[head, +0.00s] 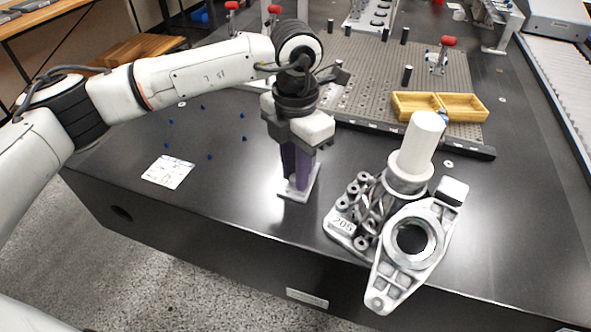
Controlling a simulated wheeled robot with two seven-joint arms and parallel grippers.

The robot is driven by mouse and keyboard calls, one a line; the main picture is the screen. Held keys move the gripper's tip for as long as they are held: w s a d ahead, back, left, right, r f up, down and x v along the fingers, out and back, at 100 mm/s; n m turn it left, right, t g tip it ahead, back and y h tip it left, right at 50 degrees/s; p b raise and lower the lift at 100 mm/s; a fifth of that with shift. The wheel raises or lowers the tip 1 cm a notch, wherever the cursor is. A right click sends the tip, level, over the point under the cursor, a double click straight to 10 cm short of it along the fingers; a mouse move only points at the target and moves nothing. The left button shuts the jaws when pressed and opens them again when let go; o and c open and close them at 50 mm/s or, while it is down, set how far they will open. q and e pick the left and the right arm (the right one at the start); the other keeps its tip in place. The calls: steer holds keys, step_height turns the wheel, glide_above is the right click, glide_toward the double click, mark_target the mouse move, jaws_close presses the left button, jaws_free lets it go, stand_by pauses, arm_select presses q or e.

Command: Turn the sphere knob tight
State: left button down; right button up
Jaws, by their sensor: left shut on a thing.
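My left gripper (299,172) points straight down near the front middle of the dark table. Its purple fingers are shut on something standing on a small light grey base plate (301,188). The sphere knob itself is hidden between and behind the fingers; its place there fits the grip. Fingertips sit close above the plate. My right gripper is not in view.
Right of the gripper stand a metal casting with a ring (414,240), a white cylinder (418,143) and a rack of small round parts (347,222). Behind are a perforated plate (365,75) and a yellow open box (440,106). A paper card (168,172) lies left.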

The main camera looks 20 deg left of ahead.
arm_select(q)
steer(key=m, duration=0.2)
steer(key=shift+m+b, duration=0.3)
steer(key=m, duration=0.3)
steer(key=shift+m+b, duration=0.3)
steer(key=shift+b, duration=0.1)
steer(key=m, duration=0.2)
steer(key=shift+m+b, duration=0.3)
steer(key=m, duration=0.3)
steer(key=shift+m+b, duration=0.3)
steer(key=m, duration=0.3)
steer(key=shift+m, duration=0.4)
steer(key=m, duration=0.2)
steer(key=shift+m+b, duration=0.3)
steer(key=shift+b, duration=0.1)
steer(key=m, duration=0.5)
steer(key=shift+m, duration=0.3)
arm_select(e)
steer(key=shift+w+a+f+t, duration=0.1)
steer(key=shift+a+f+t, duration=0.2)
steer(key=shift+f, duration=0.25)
